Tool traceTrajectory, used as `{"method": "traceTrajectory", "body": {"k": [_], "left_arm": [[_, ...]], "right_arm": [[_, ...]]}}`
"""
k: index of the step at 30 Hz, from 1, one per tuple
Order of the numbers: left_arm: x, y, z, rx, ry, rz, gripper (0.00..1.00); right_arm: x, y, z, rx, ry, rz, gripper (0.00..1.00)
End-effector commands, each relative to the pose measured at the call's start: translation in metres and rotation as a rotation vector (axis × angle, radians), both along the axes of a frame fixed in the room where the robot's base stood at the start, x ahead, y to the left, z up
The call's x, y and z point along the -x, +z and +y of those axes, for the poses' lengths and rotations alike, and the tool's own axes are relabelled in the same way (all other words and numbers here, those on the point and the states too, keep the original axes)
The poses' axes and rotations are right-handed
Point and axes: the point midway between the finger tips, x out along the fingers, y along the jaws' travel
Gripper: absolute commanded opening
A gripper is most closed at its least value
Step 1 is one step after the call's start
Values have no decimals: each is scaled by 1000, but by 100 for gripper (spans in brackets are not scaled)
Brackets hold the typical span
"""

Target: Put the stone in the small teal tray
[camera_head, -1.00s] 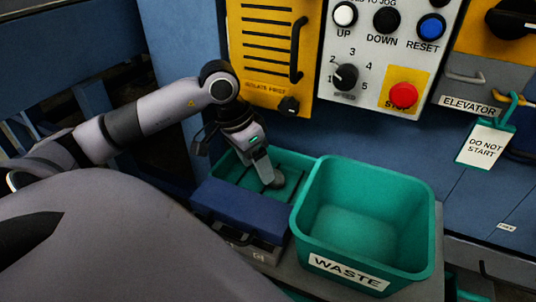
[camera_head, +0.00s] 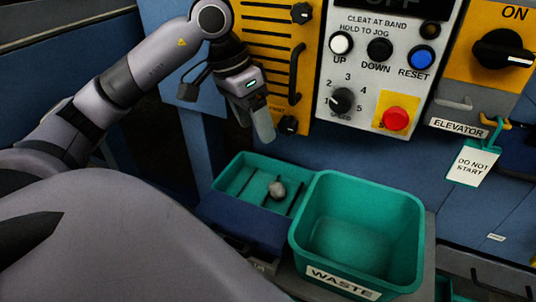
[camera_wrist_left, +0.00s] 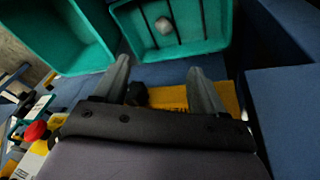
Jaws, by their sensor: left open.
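The grey stone (camera_head: 277,190) lies inside the small teal tray (camera_head: 232,172), against or beside one of its dark ribs. In the left wrist view the stone (camera_wrist_left: 163,25) and the small tray (camera_wrist_left: 217,45) show at the top. My left gripper (camera_head: 264,125) is above and behind the tray, in front of the yellow panel, clear of the stone. In the left wrist view its two fingers (camera_wrist_left: 160,80) are spread with nothing between them. My right gripper is not in view.
A deep teal bin labelled WASTE (camera_head: 355,277) stands right of the small tray and looks empty. A dark blue block (camera_head: 240,222) lies in front of the tray. Behind are a yellow vented panel (camera_head: 262,45) and a control panel with a red button (camera_head: 396,118).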

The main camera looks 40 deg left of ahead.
Motion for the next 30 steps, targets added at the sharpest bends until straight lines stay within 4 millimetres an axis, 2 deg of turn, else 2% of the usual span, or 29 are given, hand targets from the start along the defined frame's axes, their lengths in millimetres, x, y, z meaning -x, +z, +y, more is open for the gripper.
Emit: {"method": "traceTrajectory", "body": {"k": [1,3,9,18,30], "left_arm": [[-1,15,0,1,1,-5,71],[-1,26,0,1,1,-4,71],[-1,48,0,0,0,-2,71],[0,55,0,1,0,0,71],[0,58,0,0,1,0,71]], "right_arm": [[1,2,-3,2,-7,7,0],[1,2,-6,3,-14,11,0],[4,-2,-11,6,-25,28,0],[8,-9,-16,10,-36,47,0],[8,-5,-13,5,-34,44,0]]}}
